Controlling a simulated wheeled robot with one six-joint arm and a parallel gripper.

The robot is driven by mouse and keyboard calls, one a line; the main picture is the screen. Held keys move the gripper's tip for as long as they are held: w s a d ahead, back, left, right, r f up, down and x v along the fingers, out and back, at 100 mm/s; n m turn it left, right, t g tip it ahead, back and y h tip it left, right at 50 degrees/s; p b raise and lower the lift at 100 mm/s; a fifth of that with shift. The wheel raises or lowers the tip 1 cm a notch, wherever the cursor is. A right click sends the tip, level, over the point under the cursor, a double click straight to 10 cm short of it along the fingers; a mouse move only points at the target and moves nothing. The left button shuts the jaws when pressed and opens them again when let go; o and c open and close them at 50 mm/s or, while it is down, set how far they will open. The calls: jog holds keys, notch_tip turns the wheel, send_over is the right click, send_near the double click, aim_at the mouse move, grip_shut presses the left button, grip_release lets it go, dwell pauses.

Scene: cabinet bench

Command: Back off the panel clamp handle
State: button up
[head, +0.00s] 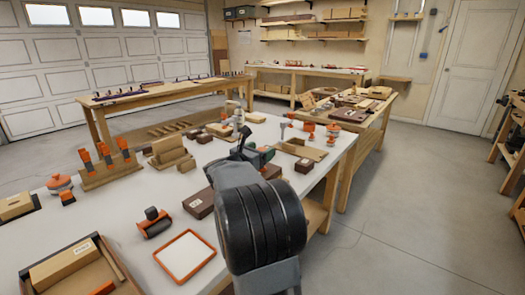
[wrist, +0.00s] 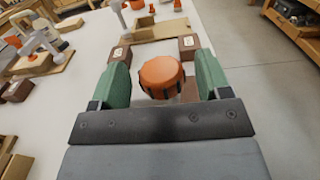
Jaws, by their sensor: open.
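In the wrist view my gripper (wrist: 163,62) is open, with one green finger on each side of an orange round knob (wrist: 161,76) with dark notches on its rim. I take this knob to be the panel clamp handle. It sits between the fingers, and gaps show on both sides, so they do not grip it. A brown part shows behind the knob at its right; the rest of the clamp is hidden. In the head view my gripper (head: 255,153) is over the white bench, largely hidden by my wrist, and I cannot make out the knob there.
Brown labelled blocks (wrist: 188,44) stand just beyond the fingertips, with a wooden tray (wrist: 158,32) farther off. On the white bench (head: 135,203) are an orange-rimmed tray (head: 186,256), a rack of orange-handled tools (head: 107,168) and wooden blocks (head: 170,151). Open floor (head: 410,220) lies right.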

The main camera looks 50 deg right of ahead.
jog(key=shift+d, duration=0.7)
jog(key=c, duration=0.9)
jog(key=shift+c, duration=0.2)
jog(key=shift+f+b, duration=0.15)
jog(key=shift+b, duration=0.3)
